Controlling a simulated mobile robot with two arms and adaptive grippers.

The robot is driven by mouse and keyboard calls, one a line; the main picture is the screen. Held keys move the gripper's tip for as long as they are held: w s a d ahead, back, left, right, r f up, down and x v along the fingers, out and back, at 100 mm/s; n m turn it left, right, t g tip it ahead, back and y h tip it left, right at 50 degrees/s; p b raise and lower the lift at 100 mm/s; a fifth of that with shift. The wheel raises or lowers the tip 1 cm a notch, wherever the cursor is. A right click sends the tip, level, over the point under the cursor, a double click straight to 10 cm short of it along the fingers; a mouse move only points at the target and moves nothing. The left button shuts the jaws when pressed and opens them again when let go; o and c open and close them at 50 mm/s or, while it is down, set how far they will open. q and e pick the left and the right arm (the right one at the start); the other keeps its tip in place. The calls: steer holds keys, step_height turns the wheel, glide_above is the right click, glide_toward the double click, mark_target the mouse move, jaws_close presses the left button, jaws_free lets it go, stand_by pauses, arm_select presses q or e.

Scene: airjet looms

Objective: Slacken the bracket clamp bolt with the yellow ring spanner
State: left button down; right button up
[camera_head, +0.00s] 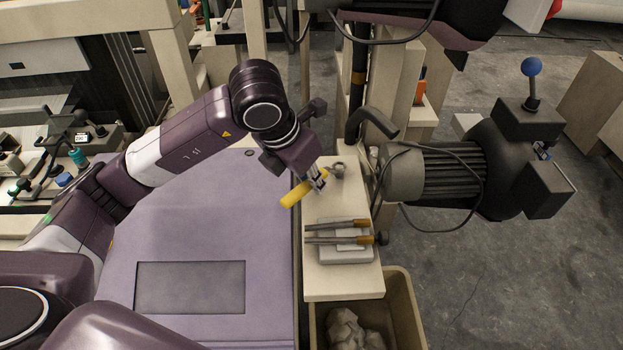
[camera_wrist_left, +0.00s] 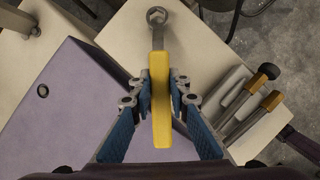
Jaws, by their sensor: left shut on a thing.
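The yellow ring spanner (camera_head: 296,194) is held in my left gripper (camera_head: 318,181), over the cream shelf. In the left wrist view, both blue-padded fingers of the left gripper (camera_wrist_left: 160,95) close on the sides of the yellow handle (camera_wrist_left: 160,125). The grey shank and ring end (camera_wrist_left: 157,16) point away from the gripper. Whether the spanner touches the shelf or hangs just above it is hard to tell. I cannot make out the bracket clamp bolt in either view. My right gripper is not in view.
The cream shelf (camera_head: 325,285) carries a grey holder (camera_head: 345,256) with brown-tipped tools (camera_head: 338,224). A bin (camera_head: 405,310) with pale waste stands below. A dark motor (camera_head: 450,172) and a blue-knobbed lever (camera_head: 531,68) are to the right. A purple cover (camera_head: 200,225) lies left.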

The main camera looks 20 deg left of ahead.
arm_select(q)
steer(key=m, duration=0.1)
steer(key=w+a+r+m+h+p, duration=0.1)
steer(key=shift+w+a+m, duration=0.2)
steer(key=shift+w+m, duration=0.1)
steer(key=m, duration=0.1)
steer(key=w+a+m+g+p, duration=0.1)
steer(key=shift+w+m+h, duration=0.3)
steer(key=shift+m, duration=0.1)
steer(key=w+a+m, duration=0.1)
steer(key=w+m+g+p, duration=0.1)
steer(key=m, duration=0.1)
steer(key=shift+w+a+f+m+h, duration=0.1)
steer(key=shift+a+m+h, duration=0.2)
steer(key=shift+a+h, duration=0.1)
steer(key=shift+w+a+f+m+g+p, duration=0.25)
steer(key=shift+w+a+m+g, duration=0.2)
steer(key=shift+m, duration=0.3)
steer(key=shift+w+a+f+m+g+p, duration=0.15)
steer(key=shift+w+a+m+g+p, duration=0.25)
steer(key=shift+m, duration=0.35)
steer(key=shift+d+b, duration=0.1)
steer(key=shift+b, duration=0.2)
steer(key=shift+f+b, duration=0.8)
steer(key=shift+f, duration=0.1)
